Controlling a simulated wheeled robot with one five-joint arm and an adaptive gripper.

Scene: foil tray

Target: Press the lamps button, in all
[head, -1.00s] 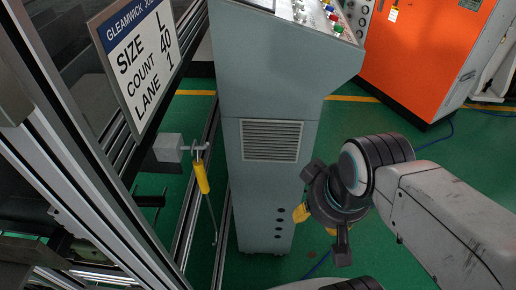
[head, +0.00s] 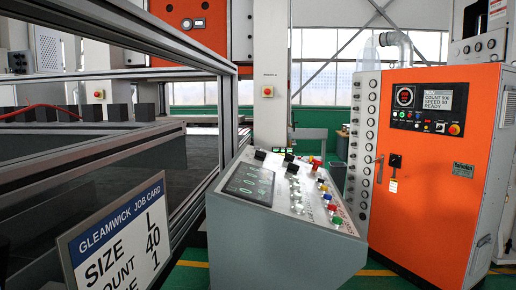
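A grey control console (head: 290,250) stands at the centre of the head view with a sloping top panel. The panel has a dark screen (head: 250,183) on its left, with small green marks. To the right are black knobs or switches and small coloured buttons (head: 325,193), among them red, yellow, blue and green ones. The labels are too small to read, so I cannot tell which button is the lamps button. My gripper is out of view.
A job card sign (head: 113,240) reading size L, count 40 stands at the lower left, beside a metal frame (head: 95,158). An orange cabinet (head: 430,185) with its own small display and buttons stands on the right.

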